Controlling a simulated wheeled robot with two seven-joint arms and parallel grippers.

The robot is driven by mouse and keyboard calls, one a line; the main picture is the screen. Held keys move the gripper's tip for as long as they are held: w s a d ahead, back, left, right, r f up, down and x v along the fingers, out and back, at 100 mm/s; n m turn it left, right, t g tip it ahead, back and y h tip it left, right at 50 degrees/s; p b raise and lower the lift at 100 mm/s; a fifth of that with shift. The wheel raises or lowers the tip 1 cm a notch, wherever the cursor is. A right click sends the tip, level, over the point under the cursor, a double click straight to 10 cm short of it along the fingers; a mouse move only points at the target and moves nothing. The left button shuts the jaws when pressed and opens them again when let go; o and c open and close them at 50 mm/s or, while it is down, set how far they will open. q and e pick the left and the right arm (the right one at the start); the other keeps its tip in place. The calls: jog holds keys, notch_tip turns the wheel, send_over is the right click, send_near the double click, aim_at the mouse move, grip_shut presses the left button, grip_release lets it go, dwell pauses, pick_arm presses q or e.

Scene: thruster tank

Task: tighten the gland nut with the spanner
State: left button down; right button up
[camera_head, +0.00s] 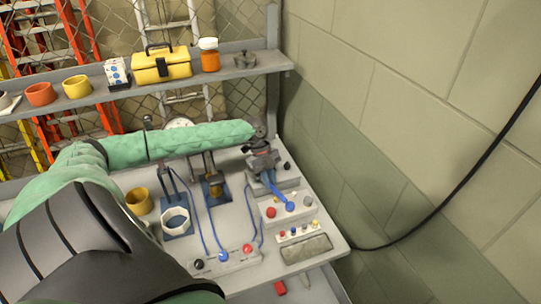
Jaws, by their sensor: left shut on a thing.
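My left arm in a green sleeve reaches across the bench, and my left gripper (264,164) is at the bench's back right. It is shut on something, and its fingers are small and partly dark. A blue bar (277,190) runs from just below the gripper towards a round blue end. I cannot tell whether this is the spanner or what exactly the jaws hold. A brass fitting (213,187) stands on a blue base left of the gripper; it may carry the gland nut. A pale hexagonal ring (175,220) stands on a blue plate. My right gripper is not in view.
The grey bench (235,217) carries a yellow mug (139,201), a gauge and a strip with coloured knobs (226,261) and blue cables. A shelf (207,80) behind holds a yellow toolbox (161,65) and an orange jar (209,56). A block wall stands at right.

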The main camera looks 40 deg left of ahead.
pick_arm(q)
jog(key=shift+s+m, duration=0.2)
jog(key=shift+m, duration=0.1)
jog(key=shift+s+a+m+g, duration=0.15)
jog(key=shift+s+m+g, duration=0.2)
jog(key=shift+m, duration=0.25)
jog(key=shift+s+a+m+g+y, duration=0.15)
jog(key=shift+s+m+g+y, duration=0.2)
jog(key=shift+m, duration=0.25)
jog(key=shift+r+p, duration=0.9)
jog(key=shift+r, duration=0.35)
dwell(0.7)
dwell(0.4)
jog(key=shift+s+d+r+p, duration=0.35)
jog(key=shift+d+r+p, duration=0.15)
jog(key=shift+d+p, duration=0.15)
jog(key=shift+s+d+r+p, duration=0.35)
jog(key=shift+d+r+p, duration=0.15)
jog(key=shift+d, duration=0.2)
jog(key=shift+s+d+r+p, duration=0.35)
jog(key=shift+d+r+p, duration=0.1)
jog(key=shift+d+p, duration=0.2)
